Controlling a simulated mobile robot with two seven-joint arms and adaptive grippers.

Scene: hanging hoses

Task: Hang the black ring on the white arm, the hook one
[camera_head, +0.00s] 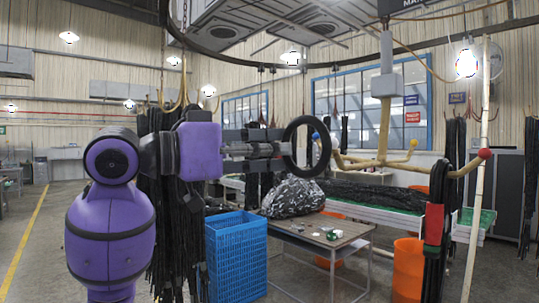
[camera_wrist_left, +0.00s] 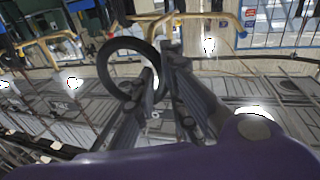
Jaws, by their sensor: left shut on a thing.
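My left gripper (camera_head: 284,149) comes in from the left and is shut on the black ring (camera_head: 310,119). The ring stands upright, gripped at its left rim. In the left wrist view the ring (camera_wrist_left: 104,62) sits at the fingertips, its opening free. Right of the ring, in the head view, hangs a pale yellow rack (camera_head: 384,130) with branching arms. One arm has a blue tip (camera_head: 316,135), seen against the ring's opening; I cannot tell whether it is inside or behind it. Others end in a yellow tip (camera_head: 413,143) and a red tip (camera_head: 485,153).
A blue crate (camera_head: 236,260) stands below the gripper. A table (camera_head: 318,240) with a dark wrapped bundle (camera_head: 292,197) is right of it. Black hoses with a red band (camera_head: 434,224) hang at the right near a white pole (camera_head: 477,180). Dark hoses hang behind my arm.

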